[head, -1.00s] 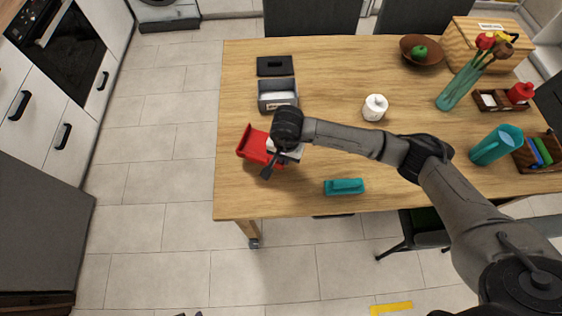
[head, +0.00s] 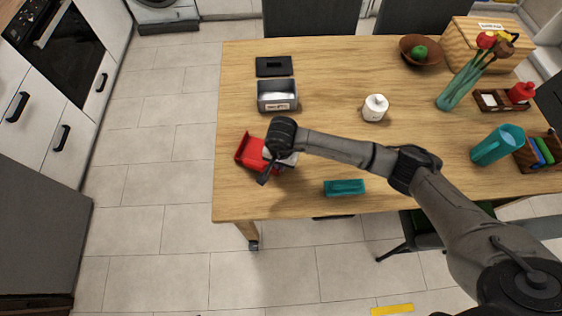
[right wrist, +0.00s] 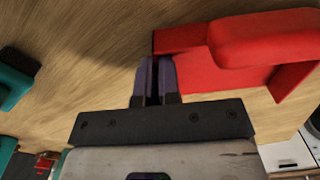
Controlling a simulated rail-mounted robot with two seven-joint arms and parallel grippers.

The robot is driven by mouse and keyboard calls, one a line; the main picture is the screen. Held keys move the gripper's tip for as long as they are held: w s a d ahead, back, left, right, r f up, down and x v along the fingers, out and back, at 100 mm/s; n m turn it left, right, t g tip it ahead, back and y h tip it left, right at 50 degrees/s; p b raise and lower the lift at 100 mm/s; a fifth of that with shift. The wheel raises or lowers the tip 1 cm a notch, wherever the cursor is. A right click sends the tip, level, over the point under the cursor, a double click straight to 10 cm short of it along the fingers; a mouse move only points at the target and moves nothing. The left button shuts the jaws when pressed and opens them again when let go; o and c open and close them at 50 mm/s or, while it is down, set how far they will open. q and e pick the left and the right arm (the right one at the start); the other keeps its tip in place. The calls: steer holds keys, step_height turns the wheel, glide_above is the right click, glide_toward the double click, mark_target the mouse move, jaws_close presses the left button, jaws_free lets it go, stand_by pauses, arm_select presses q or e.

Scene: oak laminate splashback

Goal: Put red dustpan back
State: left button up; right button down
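The red dustpan (head: 249,150) is at the left front of the wooden table, partly covered by my right wrist in the head view. In the right wrist view the dustpan (right wrist: 240,70) fills the upper right, with its raised rounded part at the top. My right gripper (head: 263,181) points down beside it. Its fingers (right wrist: 154,75) are close together at the dustpan's left edge and look shut on it; the pinched part is hidden. Whether the dustpan touches the table is hard to tell. My left gripper is not in view.
A grey bin (head: 278,103) and a black flat piece (head: 273,66) are behind the dustpan. A teal block-like object (head: 344,187) lies to the right. A white canister (head: 375,107) stands mid-table. The table's left edge is close to the dustpan.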

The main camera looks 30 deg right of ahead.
steer(key=c, duration=1.3)
jaws_free()
steer(key=shift+f, duration=0.1)
steer(key=shift+c, duration=0.2)
steer(key=shift+r+p, duration=0.3)
steer(key=shift+r, duration=0.05)
step_height(320, 180, up, 12)
steer(key=p, duration=0.1)
steer(key=shift+f, duration=0.15)
